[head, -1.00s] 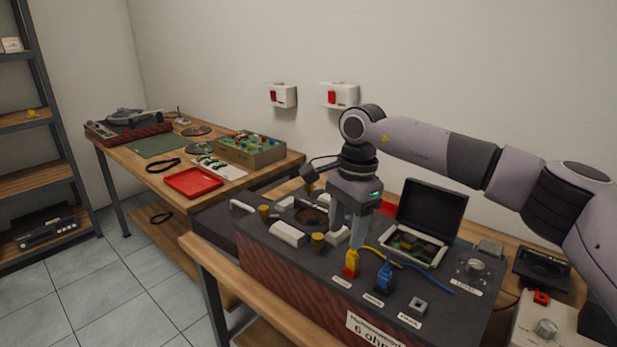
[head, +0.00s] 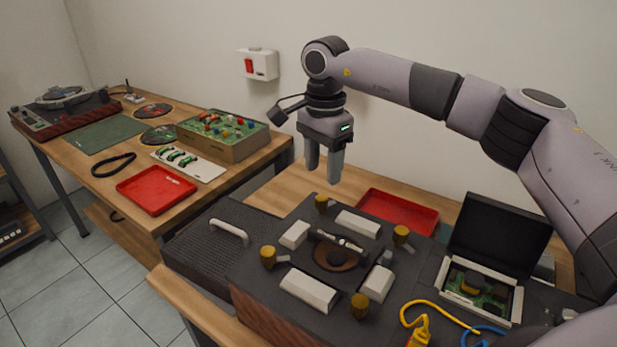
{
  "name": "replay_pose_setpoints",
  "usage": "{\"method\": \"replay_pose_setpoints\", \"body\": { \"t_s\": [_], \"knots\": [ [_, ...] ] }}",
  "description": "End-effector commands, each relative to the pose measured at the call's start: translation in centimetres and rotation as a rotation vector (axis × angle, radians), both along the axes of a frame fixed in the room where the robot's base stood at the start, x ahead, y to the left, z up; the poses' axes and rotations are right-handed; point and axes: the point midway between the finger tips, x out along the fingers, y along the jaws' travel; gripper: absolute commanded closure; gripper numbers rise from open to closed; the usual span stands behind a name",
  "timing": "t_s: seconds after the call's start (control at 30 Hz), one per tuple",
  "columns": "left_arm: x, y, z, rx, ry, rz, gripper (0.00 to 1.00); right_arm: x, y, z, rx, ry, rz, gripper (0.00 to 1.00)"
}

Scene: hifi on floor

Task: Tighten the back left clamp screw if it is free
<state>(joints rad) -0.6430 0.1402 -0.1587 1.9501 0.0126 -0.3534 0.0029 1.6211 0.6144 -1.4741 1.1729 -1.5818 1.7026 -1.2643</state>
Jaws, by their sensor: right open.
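A dark bench panel (head: 262,286) carries a clamp fixture around a round opening with a brown disc (head: 334,257). Brass-coloured clamp screws stand around it: the back left one (head: 321,203), back right one (head: 401,235), front left one (head: 268,257) and front right one (head: 360,305). The back left screw is upright and uncovered; I cannot tell whether it is loose or tight. My right gripper (head: 323,177) points down, open and empty, with its fingertips just above that screw in the picture and apart from it. My left gripper is out of view.
Pale clamp blocks (head: 309,291) surround the opening. A red tray (head: 398,212) lies behind the panel. An open-lidded case (head: 483,285) and yellow cable (head: 417,330) are at right. A handle (head: 230,230) stands at left. The other table holds a red tray (head: 156,190) and a turntable.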

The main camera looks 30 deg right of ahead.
Motion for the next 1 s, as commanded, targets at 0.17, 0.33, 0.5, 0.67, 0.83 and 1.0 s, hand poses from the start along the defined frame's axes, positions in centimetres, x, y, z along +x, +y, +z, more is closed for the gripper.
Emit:
{"method": "replay_pose_setpoints", "body": {
  "t_s": [0.17, 0.33, 0.5, 0.67, 0.83, 1.0],
  "knots": [
    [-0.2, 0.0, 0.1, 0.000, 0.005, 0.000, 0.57, -0.1, 0.0, -1.3, -0.001, 0.003, 0.000, 0.47],
    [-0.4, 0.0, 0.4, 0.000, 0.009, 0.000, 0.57, -0.1, 0.0, -3.9, -0.001, 0.004, -0.001, 0.47],
    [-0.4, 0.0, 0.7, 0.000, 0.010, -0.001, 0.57, -0.1, 0.0, -6.1, 0.000, 0.002, -0.001, 0.47],
    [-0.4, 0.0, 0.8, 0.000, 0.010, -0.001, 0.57, -0.1, 0.0, -7.1, 0.001, 0.001, 0.000, 0.47],
    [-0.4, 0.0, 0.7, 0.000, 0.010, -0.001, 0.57, -0.1, 0.0, -7.2, 0.001, 0.000, 0.000, 0.47],
    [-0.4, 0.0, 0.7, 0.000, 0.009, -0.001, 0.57, -0.1, 0.0, -7.2, 0.000, 0.000, 0.000, 0.80]
  ]
}}
